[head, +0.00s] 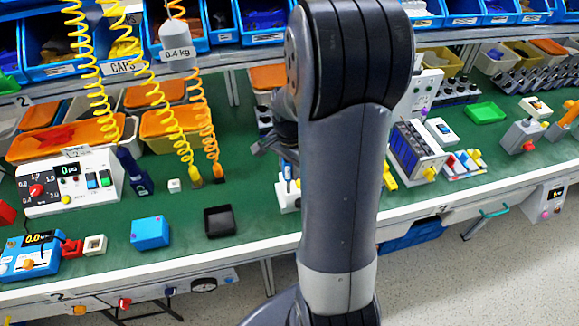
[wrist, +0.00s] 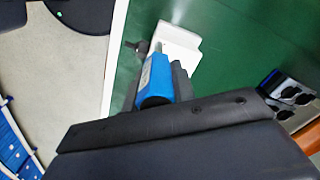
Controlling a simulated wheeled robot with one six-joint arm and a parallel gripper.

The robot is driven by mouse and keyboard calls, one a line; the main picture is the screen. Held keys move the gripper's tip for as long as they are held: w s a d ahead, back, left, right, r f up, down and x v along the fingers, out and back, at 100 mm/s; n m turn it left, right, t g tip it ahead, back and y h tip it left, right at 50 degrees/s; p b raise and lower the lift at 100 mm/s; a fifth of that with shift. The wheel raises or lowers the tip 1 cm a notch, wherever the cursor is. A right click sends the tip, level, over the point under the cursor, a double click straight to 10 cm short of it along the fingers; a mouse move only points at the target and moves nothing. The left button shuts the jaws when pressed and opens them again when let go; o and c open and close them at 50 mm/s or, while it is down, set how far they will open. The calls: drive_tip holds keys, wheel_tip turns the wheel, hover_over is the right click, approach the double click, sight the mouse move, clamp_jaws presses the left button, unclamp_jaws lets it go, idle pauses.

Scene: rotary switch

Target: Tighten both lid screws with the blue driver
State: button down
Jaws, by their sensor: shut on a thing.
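In the wrist view, my gripper (wrist: 158,78) is shut on the blue driver (wrist: 155,84). The driver's thin metal shaft points away from me, toward a white block (wrist: 181,44). I cannot tell whether its tip touches the block. A small dark knob shows left of the shaft. In the head view, a white fixture (head: 289,197) with a slim blue part on it stands beside my arm, partly hidden by it. My gripper's end is mostly hidden behind my arm there. I cannot make out the lid or either screw for sure.
A black tray (head: 219,222) and a blue box (head: 150,232) sit left on the green bench (head: 250,200). Yellow and orange coiled cords (head: 205,130) hang nearby. A white control box (head: 70,183) stands further left. Racks and switches crowd the right side.

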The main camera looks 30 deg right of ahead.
drive_tip(key=shift+r+p, duration=2.4)
drive_tip(key=shift+r, duration=0.65)
